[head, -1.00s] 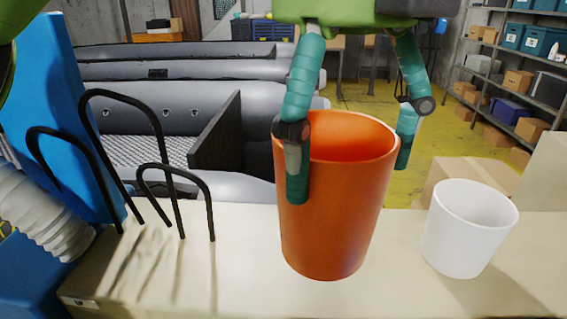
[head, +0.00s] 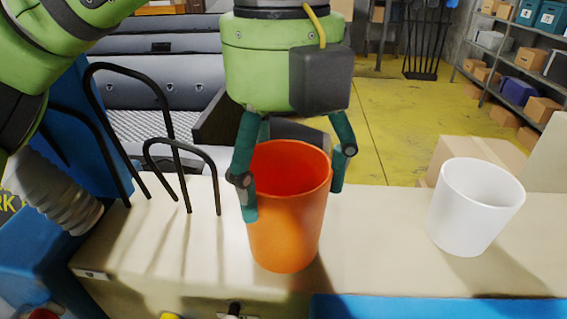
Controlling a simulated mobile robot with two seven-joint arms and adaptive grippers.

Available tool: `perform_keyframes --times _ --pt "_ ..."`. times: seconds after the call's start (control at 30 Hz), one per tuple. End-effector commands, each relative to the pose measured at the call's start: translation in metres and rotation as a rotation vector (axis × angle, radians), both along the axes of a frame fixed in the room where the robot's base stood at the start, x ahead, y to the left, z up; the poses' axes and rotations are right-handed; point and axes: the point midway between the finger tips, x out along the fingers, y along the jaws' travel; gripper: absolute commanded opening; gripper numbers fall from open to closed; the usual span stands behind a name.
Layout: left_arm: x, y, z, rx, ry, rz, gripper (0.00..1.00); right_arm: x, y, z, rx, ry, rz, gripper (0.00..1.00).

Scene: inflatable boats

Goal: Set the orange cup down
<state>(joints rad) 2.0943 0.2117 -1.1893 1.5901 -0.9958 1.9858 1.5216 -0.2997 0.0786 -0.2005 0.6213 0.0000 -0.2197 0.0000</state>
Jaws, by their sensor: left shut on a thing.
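The orange cup (head: 287,235) is upright at the middle of the head view, over the cream table (head: 375,245). My left gripper (head: 293,187) comes down from above and is shut on the cup, with one teal finger on its left side and the other on its right. A shadow lies close by the cup's base; I cannot tell for certain whether the base touches the table. The cup looks empty inside. My right gripper is not in view.
A white cup (head: 475,207) stands on the table to the right. Black wire loops (head: 180,165) stand to the left. A cardboard box (head: 480,158) is behind the white cup. The tabletop between the two cups is clear.

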Motion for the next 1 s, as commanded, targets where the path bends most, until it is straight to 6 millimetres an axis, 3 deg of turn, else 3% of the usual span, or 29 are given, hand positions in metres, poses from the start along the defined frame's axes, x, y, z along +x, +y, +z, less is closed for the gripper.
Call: perform_keyframes --times 0.1,0.13,0.17,0.2,0.73,0.87,1.0 --pt "0.0 0.0 -0.005 0.0 0.0 0.0 0.48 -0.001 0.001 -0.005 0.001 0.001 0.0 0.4" --pt "0.0 0.0 -0.005 0.0 0.0 -0.001 0.85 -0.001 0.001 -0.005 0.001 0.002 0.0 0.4" --pt "0.0 0.0 -0.004 0.0 0.0 -0.001 0.97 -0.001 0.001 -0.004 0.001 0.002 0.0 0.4" --pt "0.0 0.0 -0.003 0.0 0.001 -0.001 1.0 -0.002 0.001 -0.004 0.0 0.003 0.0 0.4" --pt "0.0 0.0 -0.001 0.0 0.0 -0.001 1.0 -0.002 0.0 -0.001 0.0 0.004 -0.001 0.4" --pt "0.0 0.0 0.009 0.002 -0.003 0.001 1.0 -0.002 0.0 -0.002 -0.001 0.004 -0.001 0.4" --pt "0.0 0.0 0.034 -0.003 -0.007 0.004 1.0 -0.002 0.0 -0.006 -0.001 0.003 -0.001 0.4"
